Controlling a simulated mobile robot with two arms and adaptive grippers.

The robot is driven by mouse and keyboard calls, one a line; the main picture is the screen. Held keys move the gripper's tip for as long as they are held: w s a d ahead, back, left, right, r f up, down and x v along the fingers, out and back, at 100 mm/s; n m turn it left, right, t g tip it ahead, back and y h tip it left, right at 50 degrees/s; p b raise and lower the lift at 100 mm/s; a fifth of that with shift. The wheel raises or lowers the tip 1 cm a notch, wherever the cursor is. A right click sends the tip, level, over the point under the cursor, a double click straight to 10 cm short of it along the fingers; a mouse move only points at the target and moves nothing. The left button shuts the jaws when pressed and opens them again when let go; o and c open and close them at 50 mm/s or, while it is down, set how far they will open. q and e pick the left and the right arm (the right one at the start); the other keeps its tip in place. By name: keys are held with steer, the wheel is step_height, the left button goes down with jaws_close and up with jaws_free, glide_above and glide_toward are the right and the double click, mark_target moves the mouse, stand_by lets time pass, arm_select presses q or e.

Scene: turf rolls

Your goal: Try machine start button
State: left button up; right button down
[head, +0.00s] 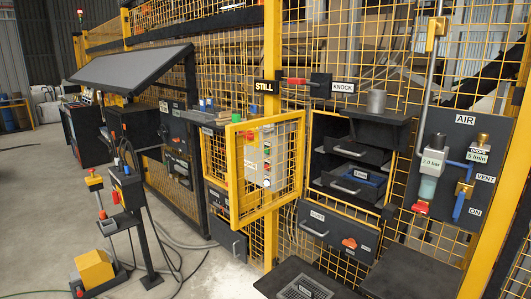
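A grey control box (252,160) with a column of small coloured buttons and lamps, green and red among them, stands behind a yellow-framed mesh door (235,172). The labels are too small to tell which button is start. A black pedestal box (127,187) with red knobs stands on a post at the left. Neither of my grippers is in view.
Yellow mesh fencing fills the middle. A KNOCK box (320,87) with a red handle hangs beside a STILL sign (264,86). Drawers (357,152) and an AIR panel (462,160) are at the right. Cables (168,258) lie on the floor. Open floor (35,200) is at left.

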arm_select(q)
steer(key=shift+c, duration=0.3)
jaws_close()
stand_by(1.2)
